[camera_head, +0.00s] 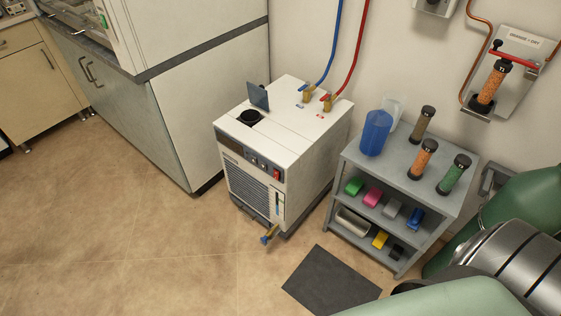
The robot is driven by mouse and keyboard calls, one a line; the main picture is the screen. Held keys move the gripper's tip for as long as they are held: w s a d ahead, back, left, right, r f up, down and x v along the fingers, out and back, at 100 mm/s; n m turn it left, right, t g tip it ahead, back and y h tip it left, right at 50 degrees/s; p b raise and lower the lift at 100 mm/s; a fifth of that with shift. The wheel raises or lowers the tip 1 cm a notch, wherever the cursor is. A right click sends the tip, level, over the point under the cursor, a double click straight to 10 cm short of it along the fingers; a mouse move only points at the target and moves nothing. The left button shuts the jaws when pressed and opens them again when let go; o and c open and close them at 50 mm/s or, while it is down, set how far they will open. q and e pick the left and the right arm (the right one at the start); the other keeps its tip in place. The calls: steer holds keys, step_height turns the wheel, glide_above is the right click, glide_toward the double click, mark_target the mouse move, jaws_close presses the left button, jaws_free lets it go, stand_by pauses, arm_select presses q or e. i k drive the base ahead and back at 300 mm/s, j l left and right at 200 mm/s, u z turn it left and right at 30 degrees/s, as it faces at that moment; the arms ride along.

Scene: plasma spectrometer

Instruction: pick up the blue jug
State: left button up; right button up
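Neither of my grippers is in view, and nothing is seen touching the blue jug.
Several capped cylinders of granules, such as the orange one (423,158), stand to the blue jug's right. A white chiller (283,150) with its lid flap up stands left of the shelf. A dark mat (331,283) lies in front. Open floor (150,250) spreads left.

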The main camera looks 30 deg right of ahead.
mark_target(378, 124)
steer(key=z, duration=1.6)
